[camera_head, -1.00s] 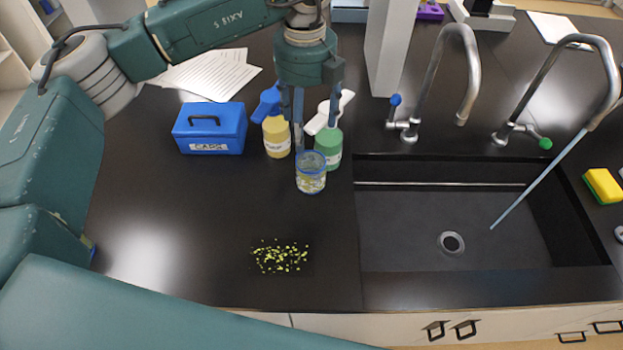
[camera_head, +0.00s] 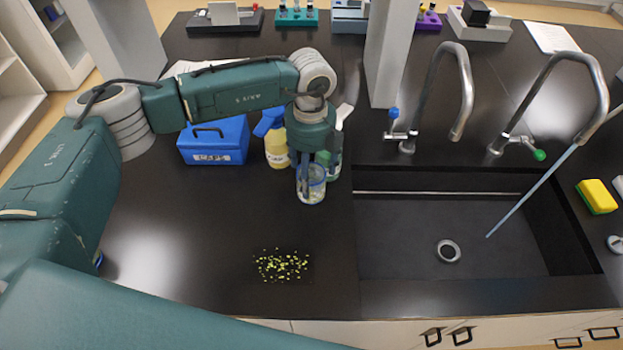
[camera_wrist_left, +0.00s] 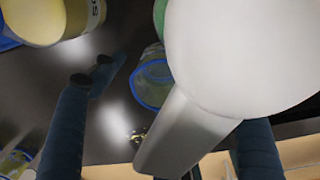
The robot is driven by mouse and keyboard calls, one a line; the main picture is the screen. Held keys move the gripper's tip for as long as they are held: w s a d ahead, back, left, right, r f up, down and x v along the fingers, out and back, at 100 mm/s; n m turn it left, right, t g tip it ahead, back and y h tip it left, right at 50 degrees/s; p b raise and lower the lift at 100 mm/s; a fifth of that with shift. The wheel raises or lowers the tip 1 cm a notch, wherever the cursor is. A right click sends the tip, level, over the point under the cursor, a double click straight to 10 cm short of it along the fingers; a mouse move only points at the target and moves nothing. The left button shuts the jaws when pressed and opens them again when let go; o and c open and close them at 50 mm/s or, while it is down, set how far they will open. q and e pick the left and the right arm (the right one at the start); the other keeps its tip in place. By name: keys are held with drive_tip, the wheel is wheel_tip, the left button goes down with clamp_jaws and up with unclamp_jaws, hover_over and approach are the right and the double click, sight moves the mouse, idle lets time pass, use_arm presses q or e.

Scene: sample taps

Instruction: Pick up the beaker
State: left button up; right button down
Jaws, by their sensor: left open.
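The beaker (camera_head: 311,190), clear glass with a blue rim, stands upright on the black bench, left of the sink. My left gripper (camera_head: 307,176) is open and points down over it; its fingers overlap the beaker in the head view. I cannot tell whether they touch it. My right gripper is not in view.
A green bottle (camera_head: 335,165) stands close behind the beaker and a yellow spray bottle (camera_head: 277,150) behind-left. A blue box (camera_head: 214,142) is further left. Yellow-green bits (camera_head: 282,266) lie in front. The sink (camera_head: 400,230) with two taps is right.

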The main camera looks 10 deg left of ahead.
use_arm(q)
drive_tip(key=shift+f, duration=0.5)
drive_tip(key=c, duration=1)
drive_tip(key=shift+c, duration=0.2)
drive_tip(key=shift+r, duration=0.1)
drive_tip(key=shift+r+b, duration=0.45)
drive_tip(key=shift+b, duration=0.05)
wheel_tip(320, 180, up, 2)
drive_tip(key=shift+w+r+b, duration=0.1)
drive_tip(key=shift+r+b, duration=0.1)
drive_tip(key=shift+b, duration=0.75)
drive_tip(key=s+d+b, duration=0.1)
drive_tip(key=s+b, duration=0.2)
drive_tip(key=s, duration=0.6)
drive_tip(key=s+d+b, duration=0.2)
drive_tip(key=s+b, duration=0.1)
drive_tip(key=s, duration=0.6)
drive_tip(key=shift+d, duration=0.3)
